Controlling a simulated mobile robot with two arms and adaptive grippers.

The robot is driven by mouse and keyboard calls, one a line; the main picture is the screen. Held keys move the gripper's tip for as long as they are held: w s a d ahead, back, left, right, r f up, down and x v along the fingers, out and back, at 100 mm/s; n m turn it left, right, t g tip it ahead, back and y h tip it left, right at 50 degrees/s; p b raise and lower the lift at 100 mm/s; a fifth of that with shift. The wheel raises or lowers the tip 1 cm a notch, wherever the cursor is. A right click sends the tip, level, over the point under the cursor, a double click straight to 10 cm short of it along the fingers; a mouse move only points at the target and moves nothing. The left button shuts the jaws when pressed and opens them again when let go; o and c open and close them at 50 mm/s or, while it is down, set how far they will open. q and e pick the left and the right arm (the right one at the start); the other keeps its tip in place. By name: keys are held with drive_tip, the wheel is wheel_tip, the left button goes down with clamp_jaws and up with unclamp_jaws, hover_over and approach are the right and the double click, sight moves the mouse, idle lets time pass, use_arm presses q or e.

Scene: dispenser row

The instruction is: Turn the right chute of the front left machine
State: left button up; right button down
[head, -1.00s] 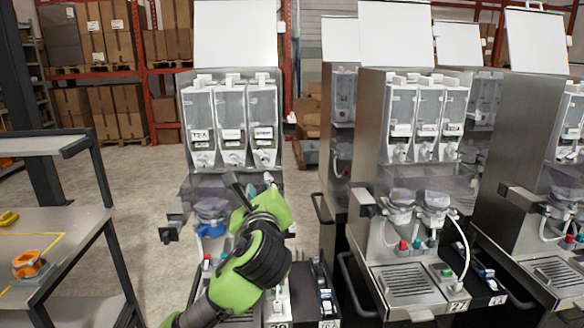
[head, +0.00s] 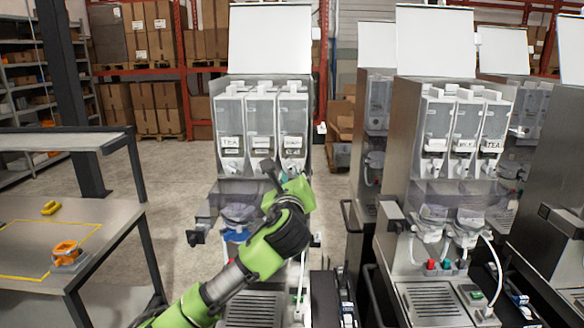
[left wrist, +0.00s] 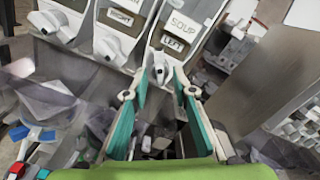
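The front left machine (head: 262,195) has three clear canisters side by side, each with a white chute at its foot. Its right canister (head: 293,115) has its white chute (head: 291,166) just above my left gripper (head: 277,172). In the left wrist view this chute (left wrist: 168,68) points down between the tips of my left gripper (left wrist: 163,82), whose teal-padded fingers stand apart. I cannot tell whether they touch it. The label above it reads SOUP and LEFT; the neighbouring chute (left wrist: 116,42) sits under a label reading RIGHT. My right gripper is in neither view.
A second machine (head: 450,190) stands to the right, with others behind it. A grey table (head: 110,215) at the left bears a yellow piece (head: 50,207) and an orange one (head: 67,253). Below the chutes are a mixing bowl (head: 240,215) and a drip tray (head: 255,308).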

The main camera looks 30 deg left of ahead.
use_arm(q)
drive_tip(key=shift+w+a+r, duration=0.1)
drive_tip(key=shift+w+a, duration=0.3)
drive_tip(key=shift+w, duration=0.15)
drive_tip(key=shift+w+a, duration=0.1)
drive_tip(key=shift+w, duration=0.1)
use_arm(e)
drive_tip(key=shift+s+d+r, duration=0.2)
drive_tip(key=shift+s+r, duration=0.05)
use_arm(q)
clamp_jaws()
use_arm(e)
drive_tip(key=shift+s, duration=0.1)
